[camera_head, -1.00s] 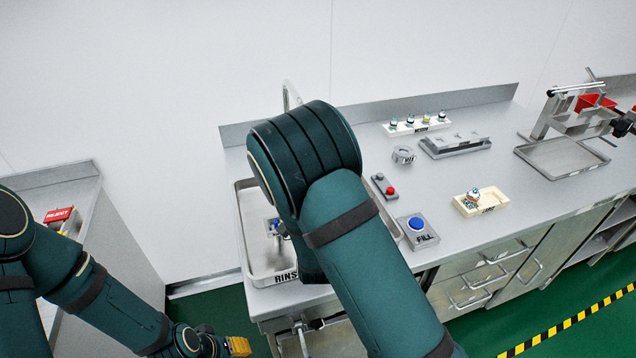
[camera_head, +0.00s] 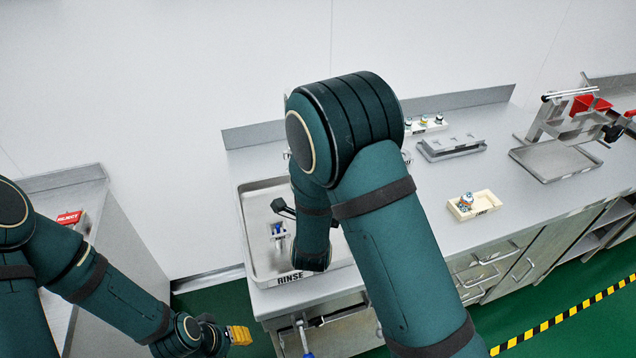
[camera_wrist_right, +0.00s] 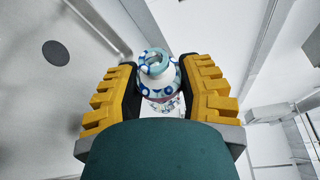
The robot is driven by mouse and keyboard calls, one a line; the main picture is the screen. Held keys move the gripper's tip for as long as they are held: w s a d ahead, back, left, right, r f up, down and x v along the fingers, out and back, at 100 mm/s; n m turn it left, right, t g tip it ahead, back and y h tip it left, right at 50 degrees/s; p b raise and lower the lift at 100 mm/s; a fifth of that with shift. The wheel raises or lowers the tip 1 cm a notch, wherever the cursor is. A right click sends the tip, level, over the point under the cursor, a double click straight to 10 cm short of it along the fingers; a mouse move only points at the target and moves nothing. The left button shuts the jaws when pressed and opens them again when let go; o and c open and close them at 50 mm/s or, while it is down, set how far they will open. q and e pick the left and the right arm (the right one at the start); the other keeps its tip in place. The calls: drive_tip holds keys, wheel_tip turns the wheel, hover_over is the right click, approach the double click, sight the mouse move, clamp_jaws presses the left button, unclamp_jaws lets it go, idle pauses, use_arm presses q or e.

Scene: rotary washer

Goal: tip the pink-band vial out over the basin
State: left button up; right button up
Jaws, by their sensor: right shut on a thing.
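My right gripper (camera_wrist_right: 160,95) is shut on the pink-band vial (camera_wrist_right: 158,72), which has a teal ring-shaped top and a white collar with blue spots; a strip of pink shows below the collar. In the head view, my right arm hides the vial and most of this gripper. The basin (camera_head: 262,262), a steel sink marked RINSE, lies under my right forearm. In the right wrist view, its pale floor and a dark round drain (camera_wrist_right: 57,53) appear to the left of the vial. My left gripper (camera_head: 238,335) is low at the left, away from the basin; its finger gap is unclear.
A small fixture with a blue part (camera_head: 279,230) shows in the basin. A cream tray (camera_head: 487,203) holds another vial. A vial rack (camera_head: 438,126), a steel block (camera_head: 452,147) and a press stand (camera_head: 560,118) are on the counter.

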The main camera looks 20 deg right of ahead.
drive_tip(key=m, duration=0.1)
drive_tip(key=m+g+y, duration=0.1)
drive_tip(key=m, duration=0.1)
drive_tip(key=shift+d+r, duration=0.1)
drive_tip(key=shift+r, duration=0.25)
drive_tip(key=m+y+b, duration=0.1)
drive_tip(key=m, duration=0.1)
drive_tip(key=shift+m+g+y, duration=0.3)
drive_tip(key=shift+g, duration=0.1)
drive_tip(key=m+y+b, duration=0.1)
drive_tip(key=m+b, duration=0.1)
drive_tip(key=b, duration=0.1)
drive_tip(key=shift+r+m+y, duration=0.1)
drive_tip(key=shift+m+y, duration=0.3)
drive_tip(key=m+b, duration=0.1)
drive_tip(key=b, duration=0.1)
drive_tip(key=m+y+b, duration=0.1)
drive_tip(key=b, duration=0.2)
drive_tip(key=shift+r+g+y, duration=0.3)
drive_tip(key=shift+r+m, duration=0.1)
drive_tip(key=shift+m, duration=0.2)
